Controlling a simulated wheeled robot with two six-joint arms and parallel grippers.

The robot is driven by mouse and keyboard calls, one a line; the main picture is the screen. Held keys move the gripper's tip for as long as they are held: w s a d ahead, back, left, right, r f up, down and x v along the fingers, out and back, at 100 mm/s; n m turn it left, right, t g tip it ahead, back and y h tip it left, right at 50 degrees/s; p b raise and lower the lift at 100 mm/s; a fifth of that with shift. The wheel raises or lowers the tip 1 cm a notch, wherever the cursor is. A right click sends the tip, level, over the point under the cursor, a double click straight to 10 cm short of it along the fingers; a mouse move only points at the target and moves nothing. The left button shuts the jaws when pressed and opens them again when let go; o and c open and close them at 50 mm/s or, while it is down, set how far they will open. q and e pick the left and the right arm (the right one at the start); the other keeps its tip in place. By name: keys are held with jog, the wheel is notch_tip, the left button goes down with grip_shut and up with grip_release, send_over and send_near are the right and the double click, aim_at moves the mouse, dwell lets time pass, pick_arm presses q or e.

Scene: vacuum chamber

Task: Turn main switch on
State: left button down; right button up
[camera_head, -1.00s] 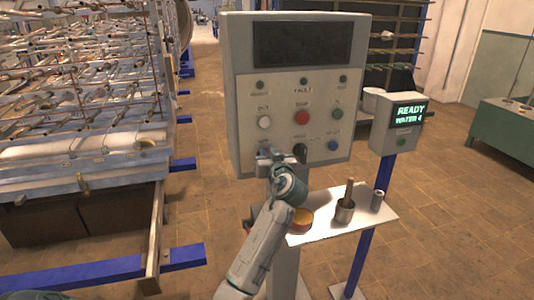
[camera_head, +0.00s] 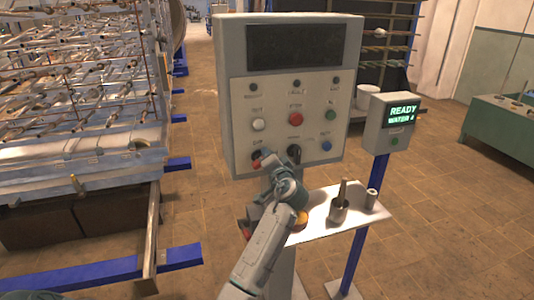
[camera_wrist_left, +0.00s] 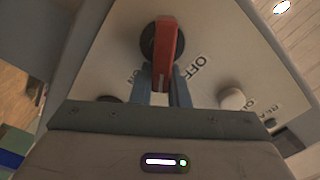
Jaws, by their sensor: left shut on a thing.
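The main switch has a red handle (camera_wrist_left: 166,48) on a round black base (camera_wrist_left: 148,40) on the panel, with OFF and partly hidden ON lettering beside it. My left gripper (camera_wrist_left: 164,78) is shut on the handle, one finger on each side of it. In the head view the red handle (camera_head: 257,161) shows at the lower left of the grey control box (camera_head: 223,130), just beyond my left gripper (camera_head: 266,166). My wrist hides part of the panel's lower edge there. My right gripper is not in view.
Near the switch are a black knob (camera_head: 294,151), a red button (camera_head: 296,118) and a white button (camera_head: 258,125). A small shelf (camera_head: 322,208) below holds a metal cup (camera_head: 339,211). A small display box (camera_head: 377,139) reading READY stands at the right.

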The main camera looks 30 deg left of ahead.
pick_arm(q)
jog(key=m+p, duration=0.1)
jog(key=m, duration=0.1)
jog(key=f+m, duration=0.1)
jog(key=m, duration=0.1)
jog(key=shift+w+d+p, duration=0.1)
jog(key=shift+d+p, duration=0.05)
jog(key=shift+p, duration=0.2)
jog(key=shift+f+m+p, duration=0.3)
jog(key=shift+m+p, duration=0.2)
jog(key=shift+m, duration=0.7)
jog(key=c, duration=1.4)
grip_release()
jog(key=shift+d, duration=0.1)
